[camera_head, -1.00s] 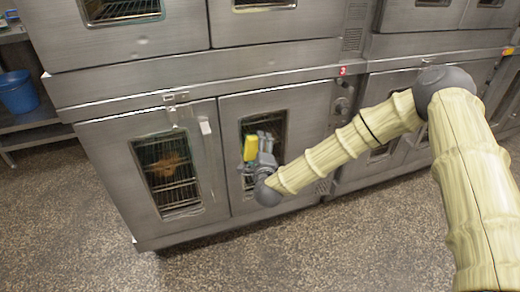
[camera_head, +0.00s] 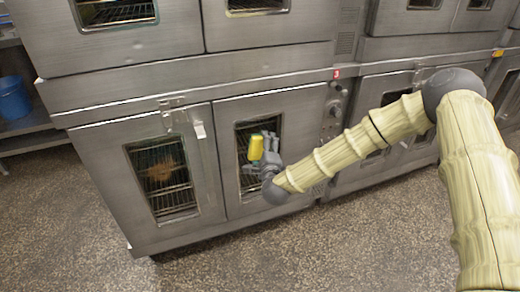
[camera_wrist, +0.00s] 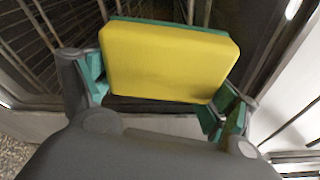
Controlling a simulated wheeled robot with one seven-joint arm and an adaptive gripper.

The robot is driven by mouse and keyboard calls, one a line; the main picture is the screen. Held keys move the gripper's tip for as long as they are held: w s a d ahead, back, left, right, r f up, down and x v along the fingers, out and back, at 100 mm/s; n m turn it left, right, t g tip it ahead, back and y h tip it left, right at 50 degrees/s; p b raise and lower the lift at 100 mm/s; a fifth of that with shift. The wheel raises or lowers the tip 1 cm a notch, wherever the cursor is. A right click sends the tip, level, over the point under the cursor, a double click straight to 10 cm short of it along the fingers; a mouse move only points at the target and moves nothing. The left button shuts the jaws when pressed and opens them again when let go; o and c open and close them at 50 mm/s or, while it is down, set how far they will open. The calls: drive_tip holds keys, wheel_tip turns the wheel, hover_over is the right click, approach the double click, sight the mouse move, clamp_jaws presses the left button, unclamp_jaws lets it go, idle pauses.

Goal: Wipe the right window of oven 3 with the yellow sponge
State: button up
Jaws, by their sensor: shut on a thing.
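My gripper (camera_head: 265,146) is shut on the yellow sponge (camera_head: 255,147), in front of the right window (camera_head: 250,185) of the lower oven marked with a red 3 label (camera_head: 337,73). In the wrist view the sponge (camera_wrist: 168,62) sits between both fingers of my gripper (camera_wrist: 160,85), yellow side toward the camera and a green layer along its far edge. Dark glass and rack bars show behind it. I cannot tell whether the sponge touches the glass. The left window (camera_head: 162,176) of the same oven has a brown smear.
Another oven (camera_head: 130,50) is stacked above. Latch handles (camera_head: 185,115) stick out at the top of the left door, and knobs (camera_head: 334,108) sit right of the right door. A blue bucket (camera_head: 14,97) stands on a shelf at far left. The speckled floor (camera_head: 300,250) in front is clear.

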sight(280, 140)
drive_tip(key=shift+w+d+r, duration=0.1)
drive_tip(key=shift+w+d, duration=0.3)
drive_tip(key=shift+d, duration=0.65)
drive_tip(key=shift+w+d+f, duration=0.1)
drive_tip(key=shift+w+d, duration=0.25)
drive_tip(key=shift+d, duration=0.75)
drive_tip(key=shift+w+d+r, duration=0.1)
drive_tip(key=shift+w+d, duration=0.3)
drive_tip(key=shift+d, duration=0.65)
drive_tip(key=shift+d, duration=0.1)
drive_tip(key=shift+s+d, duration=0.2)
drive_tip(key=shift+s, duration=0.25)
drive_tip(key=shift+s+d, duration=0.2)
drive_tip(key=shift+s, duration=1.15)
drive_tip(key=shift+s+d, duration=0.2)
drive_tip(key=shift+s, duration=0.35)
drive_tip(key=shift+s+d, duration=0.15)
drive_tip(key=shift+s, duration=0.4)
drive_tip(key=shift+s, duration=0.1)
drive_tip(key=s, duration=0.1)
drive_tip(key=s+d, duration=0.1)
drive_tip(key=shift+s+p, duration=0.3)
drive_tip(key=shift+s, duration=0.05)
